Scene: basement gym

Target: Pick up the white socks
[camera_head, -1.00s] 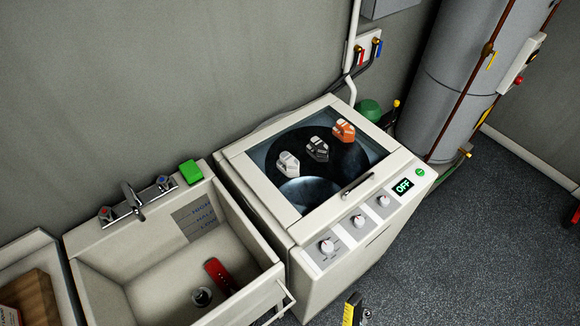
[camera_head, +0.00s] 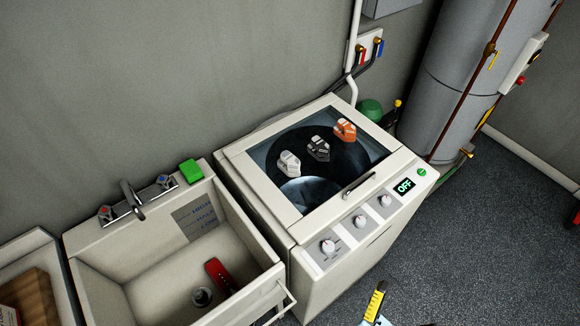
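The white socks (camera_head: 289,163) lie as a small folded bundle in the top-loading washing machine (camera_head: 300,245), seen through its dark window, left of a grey-black sock bundle (camera_head: 318,148) and an orange one (camera_head: 344,130). The lid with its handle (camera_head: 359,186) appears shut over them. A yellow-and-black piece (camera_head: 376,300), which appears to be part of my arm or gripper, rises at the bottom edge, in front of the machine and well apart from the socks. The rest is cut off by the frame, so I cannot see finger opening or anything held.
A utility sink (camera_head: 85,285) with a red object (camera_head: 219,274) inside stands left of the machine. A green block (camera_head: 191,171) rests on its back rim. A grey tank (camera_head: 455,85) stands behind right.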

